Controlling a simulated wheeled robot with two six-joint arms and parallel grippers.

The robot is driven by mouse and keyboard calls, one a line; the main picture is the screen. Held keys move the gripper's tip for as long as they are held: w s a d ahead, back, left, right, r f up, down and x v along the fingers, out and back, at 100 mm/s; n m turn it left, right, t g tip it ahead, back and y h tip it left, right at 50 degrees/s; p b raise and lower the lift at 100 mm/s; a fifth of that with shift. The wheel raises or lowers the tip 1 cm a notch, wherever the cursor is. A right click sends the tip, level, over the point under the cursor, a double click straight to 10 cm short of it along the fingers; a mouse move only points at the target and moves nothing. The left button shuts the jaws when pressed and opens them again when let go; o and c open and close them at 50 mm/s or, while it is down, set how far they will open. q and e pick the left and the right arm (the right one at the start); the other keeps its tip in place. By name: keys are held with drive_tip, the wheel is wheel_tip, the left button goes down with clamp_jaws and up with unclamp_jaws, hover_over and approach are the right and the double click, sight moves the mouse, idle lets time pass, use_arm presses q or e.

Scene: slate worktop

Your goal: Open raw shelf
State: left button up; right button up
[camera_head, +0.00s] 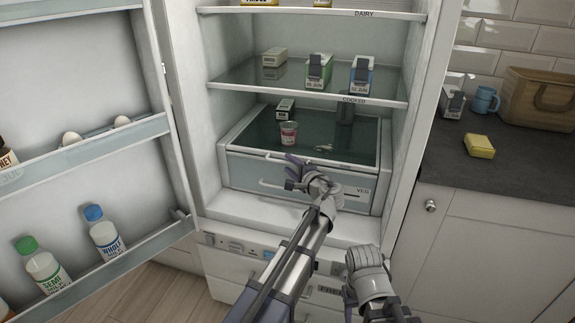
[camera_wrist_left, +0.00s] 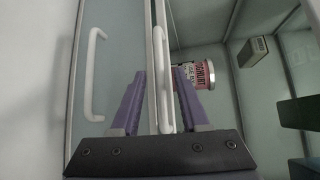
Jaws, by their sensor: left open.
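A glass-topped pull-out shelf (camera_head: 250,135) sits low in the open fridge, above the VEG drawer (camera_head: 240,170). I cannot read a RAW label on it. Its white front handle (camera_wrist_left: 159,75) runs between the purple fingers of my left gripper in the left wrist view. My left gripper (camera_head: 291,173) is open at the shelf front, one finger on each side of the handle; I cannot tell whether they touch it. The VEG drawer handle (camera_wrist_left: 96,75) lies left of the fingers in the wrist view. My right gripper (camera_head: 352,287) hangs low before the fridge, its fingers partly hidden.
A yogurt cup (camera_head: 289,133) and a small carton (camera_head: 285,108) stand on the low shelf. The COOKED shelf (camera_head: 230,76) holds several cartons. The open fridge door (camera_head: 90,165) with bottles (camera_head: 104,238) fills the left. A counter (camera_head: 530,165) stands right.

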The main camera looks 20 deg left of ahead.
use_arm(q)
drive_tip(key=shift+x, duration=1)
clamp_jaws()
idle(0.8)
